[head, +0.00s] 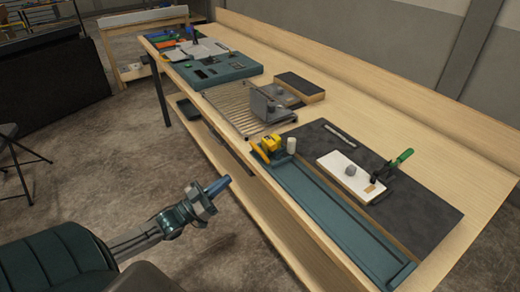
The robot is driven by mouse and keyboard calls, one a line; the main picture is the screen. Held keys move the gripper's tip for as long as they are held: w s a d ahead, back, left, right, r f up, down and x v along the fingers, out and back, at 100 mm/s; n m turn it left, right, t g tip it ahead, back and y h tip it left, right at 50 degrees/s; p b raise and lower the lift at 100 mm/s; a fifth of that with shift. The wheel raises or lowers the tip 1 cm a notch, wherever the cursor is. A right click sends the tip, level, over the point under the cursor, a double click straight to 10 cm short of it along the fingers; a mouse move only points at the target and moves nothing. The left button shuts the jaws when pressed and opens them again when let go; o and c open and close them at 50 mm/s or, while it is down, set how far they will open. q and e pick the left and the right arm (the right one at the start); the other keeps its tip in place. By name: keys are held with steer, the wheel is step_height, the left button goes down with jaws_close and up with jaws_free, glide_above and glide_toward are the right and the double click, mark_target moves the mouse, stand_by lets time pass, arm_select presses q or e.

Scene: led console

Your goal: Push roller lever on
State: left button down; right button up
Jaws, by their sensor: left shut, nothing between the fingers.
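My left gripper (217,186) is shut with nothing in it. It hangs over the floor in front of the bench, clear of everything on the bench. My right gripper is not in view. A dark teal console (213,70) with small dark fittings lies on the far part of the bench; its details are too small to read. Nearer, a yellow piece (270,144) stands beside a small white cylinder (291,145) at the bench's front edge. I cannot tell for sure which part is the roller lever.
The long wooden bench (400,115) has a raised back edge. On it are a teal tray (330,212), a dark mat (432,205), a white board (345,170) with a green-handled clamp (399,159), a slatted rack (232,108) and a grey metal block (266,106). Floor before the bench is open.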

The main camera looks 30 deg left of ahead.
mark_target(268, 147)
arm_select(q)
steer(key=p+x, duration=0.3)
steer(key=x, duration=1)
steer(key=shift+r, duration=0.1)
steer(key=shift+w+d, duration=0.15)
steer(key=shift+w, duration=0.35)
